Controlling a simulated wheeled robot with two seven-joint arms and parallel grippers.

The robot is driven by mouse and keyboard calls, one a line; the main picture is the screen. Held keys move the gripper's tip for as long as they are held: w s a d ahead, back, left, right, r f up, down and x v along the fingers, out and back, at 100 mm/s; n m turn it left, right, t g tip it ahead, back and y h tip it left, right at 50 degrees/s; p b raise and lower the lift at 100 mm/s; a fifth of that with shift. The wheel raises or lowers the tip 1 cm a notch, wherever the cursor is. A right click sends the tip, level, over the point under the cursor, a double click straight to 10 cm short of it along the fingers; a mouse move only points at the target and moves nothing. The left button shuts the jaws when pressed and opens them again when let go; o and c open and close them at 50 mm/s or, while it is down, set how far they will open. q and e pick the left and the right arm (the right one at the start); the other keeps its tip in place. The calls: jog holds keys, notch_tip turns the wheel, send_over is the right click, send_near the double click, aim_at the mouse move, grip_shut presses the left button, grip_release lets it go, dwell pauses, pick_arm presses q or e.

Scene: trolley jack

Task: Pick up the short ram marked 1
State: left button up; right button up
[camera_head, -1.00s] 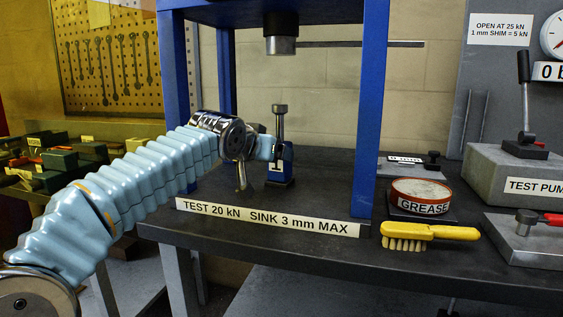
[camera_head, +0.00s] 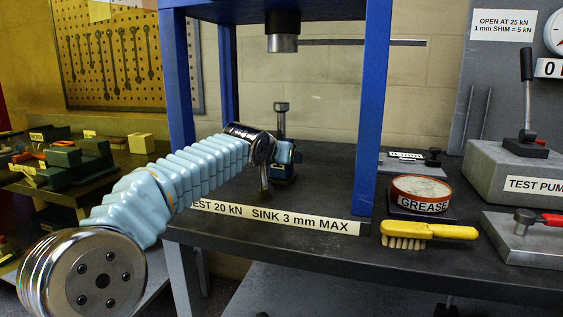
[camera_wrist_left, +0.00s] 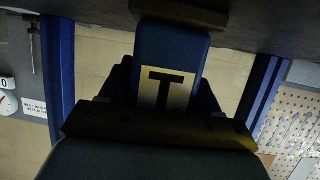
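The short ram (camera_head: 285,158) is a small blue block with a thin upright rod and a grey cap. It is upright under the blue press frame, partly hidden by my arm. In the left wrist view, which is upside down, the ram's blue body (camera_wrist_left: 174,52) carries a pale plate with a dark T-shaped mark, consistent with an inverted 1. My left gripper (camera_head: 284,152) is at the ram, with dark fingers (camera_wrist_left: 165,88) on both sides of its body. I cannot tell whether they press on it. My right gripper is not in view.
The press head (camera_head: 282,42) hangs above the ram, between blue posts (camera_head: 372,110). To the right are a grease tin (camera_head: 420,192), a yellow brush (camera_head: 430,231) and the test pump (camera_head: 520,170). Green blocks (camera_head: 75,162) lie on a bench at left.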

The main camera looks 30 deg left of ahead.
pick_arm(q)
grip_shut()
jog(key=shift+r, duration=0.15)
jog(key=shift+r, duration=0.1)
